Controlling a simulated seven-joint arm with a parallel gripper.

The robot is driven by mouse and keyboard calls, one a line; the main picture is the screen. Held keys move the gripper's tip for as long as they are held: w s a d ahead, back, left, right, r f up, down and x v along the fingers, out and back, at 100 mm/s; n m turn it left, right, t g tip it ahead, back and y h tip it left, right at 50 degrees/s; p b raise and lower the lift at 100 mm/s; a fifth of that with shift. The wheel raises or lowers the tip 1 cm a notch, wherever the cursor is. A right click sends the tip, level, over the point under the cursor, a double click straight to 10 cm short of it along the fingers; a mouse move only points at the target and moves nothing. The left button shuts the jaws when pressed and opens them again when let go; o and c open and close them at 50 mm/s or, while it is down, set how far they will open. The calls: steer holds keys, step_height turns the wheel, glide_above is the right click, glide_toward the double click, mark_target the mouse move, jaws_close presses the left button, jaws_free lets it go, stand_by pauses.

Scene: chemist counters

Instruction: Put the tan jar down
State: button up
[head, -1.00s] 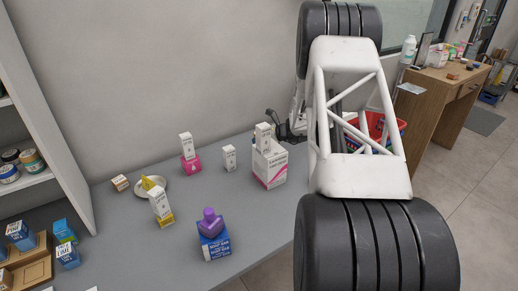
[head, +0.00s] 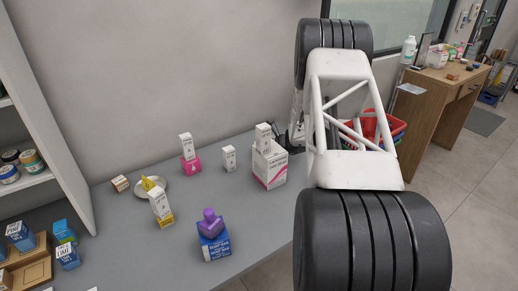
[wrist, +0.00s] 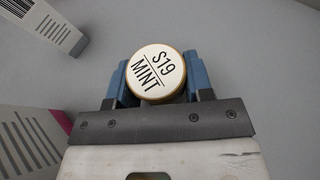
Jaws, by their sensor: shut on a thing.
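The tan jar (wrist: 157,72) shows from above in the wrist view, with a white lid lettered "S19 MINT" and a tan-gold rim. My gripper (wrist: 159,82) is shut on it, with a blue finger on each side. Grey counter surface shows around it; whether the jar touches the counter cannot be told. In the head view the jar is hidden, and only a dark bit of my gripper shows behind the large white and pink box (head: 270,168).
A small white box (head: 229,158), a pink box (head: 191,164), a dish (head: 152,190) and a blue box with a purple bottle (head: 210,223) share the counter (head: 125,245). In the wrist view, cartons (wrist: 45,25) stand at the left.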

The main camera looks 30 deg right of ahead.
steer(key=shift+f, duration=0.15)
steer(key=o, duration=1)
steer(key=shift+c, duration=0.2)
steer(key=shift+s+d+r, duration=0.1)
steer(key=shift+r, duration=0.1)
steer(key=v, duration=1.1)
steer(key=shift+s+d+r, duration=0.15)
steer(key=shift+s+r, duration=0.05)
steer(key=shift+s, duration=0.1)
